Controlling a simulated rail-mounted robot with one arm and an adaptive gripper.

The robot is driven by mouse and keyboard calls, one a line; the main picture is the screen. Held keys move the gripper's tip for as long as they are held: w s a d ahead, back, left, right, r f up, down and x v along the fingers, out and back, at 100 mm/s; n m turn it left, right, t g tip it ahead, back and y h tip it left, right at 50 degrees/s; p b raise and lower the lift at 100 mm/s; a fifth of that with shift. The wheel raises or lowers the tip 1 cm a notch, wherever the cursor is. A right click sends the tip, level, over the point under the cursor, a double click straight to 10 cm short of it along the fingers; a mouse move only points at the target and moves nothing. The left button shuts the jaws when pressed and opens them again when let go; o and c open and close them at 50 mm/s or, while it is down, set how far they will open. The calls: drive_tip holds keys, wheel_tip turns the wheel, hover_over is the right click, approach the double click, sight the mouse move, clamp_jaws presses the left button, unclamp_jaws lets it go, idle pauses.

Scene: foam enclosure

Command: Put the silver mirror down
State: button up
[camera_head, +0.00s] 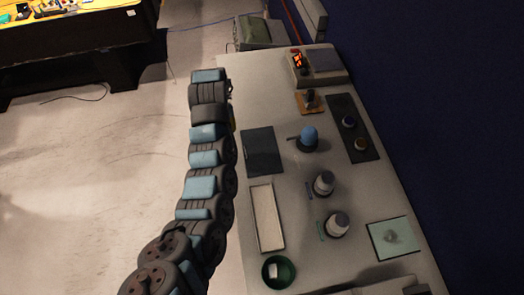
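I cannot make out a silver mirror for certain in the head view. My arm reaches up along the left side of the pale table (262,82). Its blue and black links hide what lies below them. My gripper's fingers do not show; they may be hidden behind the far links. Whether the gripper holds anything cannot be seen.
On the table are a dark flat panel (262,153), a white tray (267,218), a green bowl (279,271), a blue-topped item (308,139), two grey-white knobbed items (324,184) (337,224), a black board (342,110), a scale-like device (318,66) and a pale green plate (393,238).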

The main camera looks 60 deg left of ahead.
drive_tip(key=shift+f, duration=0.15)
drive_tip(key=w+d+f+b, duration=0.3)
drive_tip(key=w+f+b, duration=0.1)
drive_tip(key=w, duration=0.4)
hover_over(262, 150)
drive_tip(key=shift+s+a+f+p, duration=0.1)
drive_tip(key=shift+f+p, duration=0.1)
drive_tip(key=shift+f, duration=1.15)
drive_tip(key=shift+a+f+p, duration=0.1)
drive_tip(key=shift+f+p, duration=0.05)
drive_tip(key=shift+f, duration=1.15)
drive_tip(key=shift+d, duration=0.1)
drive_tip(key=shift+f, duration=1.7)
drive_tip(key=shift+f, duration=0.1)
